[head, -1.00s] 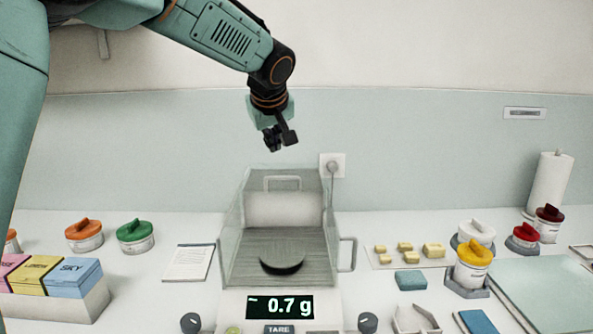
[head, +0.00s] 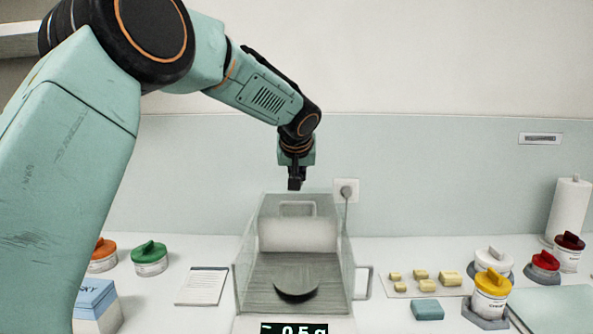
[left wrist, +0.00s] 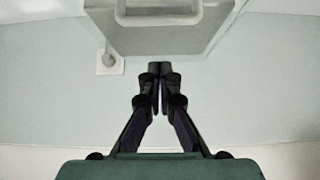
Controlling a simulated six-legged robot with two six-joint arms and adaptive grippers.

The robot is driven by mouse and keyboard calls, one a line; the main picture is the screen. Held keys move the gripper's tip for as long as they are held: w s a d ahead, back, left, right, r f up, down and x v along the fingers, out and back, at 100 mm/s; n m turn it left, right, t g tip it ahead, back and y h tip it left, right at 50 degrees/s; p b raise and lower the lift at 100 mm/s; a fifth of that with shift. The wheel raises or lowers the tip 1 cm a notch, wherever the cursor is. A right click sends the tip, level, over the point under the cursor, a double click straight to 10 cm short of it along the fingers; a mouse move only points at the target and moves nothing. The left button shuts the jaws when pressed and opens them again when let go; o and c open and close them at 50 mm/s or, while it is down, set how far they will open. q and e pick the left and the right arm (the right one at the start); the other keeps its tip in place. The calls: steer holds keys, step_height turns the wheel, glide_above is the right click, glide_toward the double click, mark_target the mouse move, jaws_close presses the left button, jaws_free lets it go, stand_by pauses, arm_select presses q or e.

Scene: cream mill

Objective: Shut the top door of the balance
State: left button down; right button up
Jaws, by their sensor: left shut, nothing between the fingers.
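How far the top door stands open is hard to tell through the clear panels. My left gripper (head: 296,185) is shut and empty, pointing down just above or behind the balance's back edge. In the left wrist view the shut fingertips (left wrist: 159,68) are apart from the balance (left wrist: 215,30). My right gripper is not in view.
A wall socket (head: 345,191) with a plug and cord is behind the balance. A notepad (head: 202,286) and lidded jars (head: 150,260) lie left. Butter pieces (head: 420,276), a blue block (head: 427,310) and more jars (head: 490,293) stand right.

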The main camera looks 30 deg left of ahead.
mark_target(298, 213)
arm_select(q)
steer(key=x, duration=0.4)
steer(key=shift+a+f, duration=0.3)
steer(key=shift+a, duration=0.05)
steer(key=shift+s+d+f, duration=0.1)
steer(key=shift+s+d, duration=0.05)
steer(key=shift+s, duration=0.15)
steer(key=shift+s+d, duration=0.9)
steer(key=shift+d, duration=0.1)
steer(key=shift+s+d+b, duration=0.1)
steer(key=shift+s+b, duration=0.15)
steer(key=shift+b, duration=0.05)
steer(key=shift+s+a+f, duration=0.15)
steer(key=shift+a+f, duration=0.05)
steer(key=shift+d+r, duration=0.1)
steer(key=shift+d, duration=0.15)
steer(key=shift+s, duration=0.1)
